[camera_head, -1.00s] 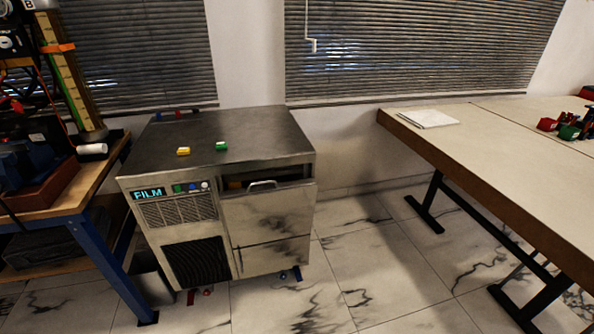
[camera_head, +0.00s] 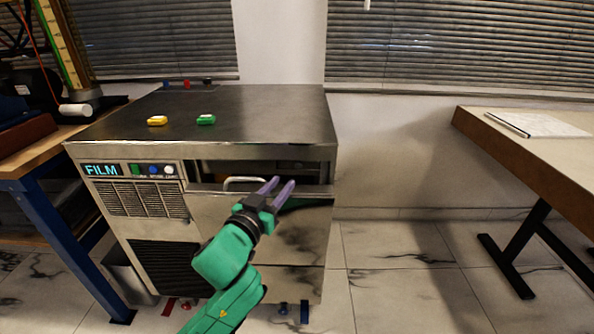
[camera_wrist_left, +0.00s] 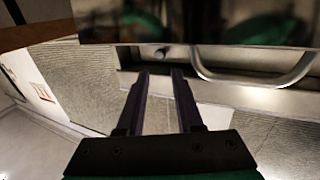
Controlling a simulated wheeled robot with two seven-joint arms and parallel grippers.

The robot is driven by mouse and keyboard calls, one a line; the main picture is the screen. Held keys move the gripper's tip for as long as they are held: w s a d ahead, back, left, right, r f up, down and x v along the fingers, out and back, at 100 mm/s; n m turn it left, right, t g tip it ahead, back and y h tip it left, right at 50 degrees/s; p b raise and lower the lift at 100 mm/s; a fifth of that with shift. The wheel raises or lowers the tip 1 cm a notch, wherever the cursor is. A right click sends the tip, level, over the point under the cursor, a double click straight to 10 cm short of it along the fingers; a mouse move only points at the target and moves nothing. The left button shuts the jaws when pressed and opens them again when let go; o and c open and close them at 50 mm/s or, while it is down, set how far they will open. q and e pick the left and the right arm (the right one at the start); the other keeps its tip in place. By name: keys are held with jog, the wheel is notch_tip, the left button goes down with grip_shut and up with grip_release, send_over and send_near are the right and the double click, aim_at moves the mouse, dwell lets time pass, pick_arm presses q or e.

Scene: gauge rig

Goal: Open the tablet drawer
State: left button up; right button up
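The metal cabinet labelled FILM (camera_head: 130,205) has a plain steel drawer front (camera_head: 305,228) at its right, with a pale bar handle (camera_head: 243,181) at the top. A dark gap shows above this front; I cannot tell how far the drawer stands out. My left gripper (camera_head: 281,182) is at the top of the front, just right of the handle. Its two purple fingers are apart with nothing between them. In the left wrist view, the gripper (camera_wrist_left: 161,73) is beside the curved handle (camera_wrist_left: 252,80), which lies outside the fingers. My right gripper is not in view.
A yellow block (camera_head: 157,121) and a green block (camera_head: 206,119) lie on the cabinet top. A wooden bench with a blue leg (camera_head: 75,250) stands close at the left. A pale table (camera_head: 500,150) stands at the right, with open floor between it and the cabinet.

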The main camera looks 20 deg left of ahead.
aim_at(298, 166)
pick_arm(q)
jog(key=w, duration=0.5)
jog(key=w+d, duration=0.1)
jog(key=w, duration=0.2)
jog(key=shift+b, duration=0.3)
grip_shut()
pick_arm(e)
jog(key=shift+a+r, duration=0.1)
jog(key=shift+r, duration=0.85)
pick_arm(q)
jog(key=shift+s, duration=0.1)
